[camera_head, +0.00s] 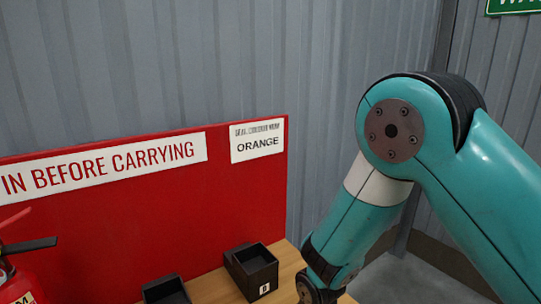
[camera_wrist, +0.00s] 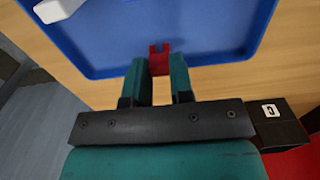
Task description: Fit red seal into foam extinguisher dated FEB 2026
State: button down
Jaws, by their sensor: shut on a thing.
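My gripper (camera_wrist: 159,72) is shut on a small red seal (camera_wrist: 159,58) with a notched end, which sticks out between the two teal fingertips. The seal is over the near edge of a blue tray (camera_wrist: 215,58) in the wrist view; I cannot tell whether it touches the tray. A red extinguisher (camera_head: 22,284) is cut off at the left of the head view, with a black lever and a label of which only the end shows. Its date is not visible. My gripper is out of the head view.
A black box marked B (camera_head: 252,268) and another black box (camera_head: 167,291) stand by a red board (camera_head: 230,205); its sign (camera_head: 257,141) reads ORANGE. A black box marked C (camera_wrist: 280,133) is right of my gripper. A white object (camera_wrist: 57,10) is at the tray's left.

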jog(key=shift+r+p, duration=1.15)
jog(key=shift+r, duration=0.3)
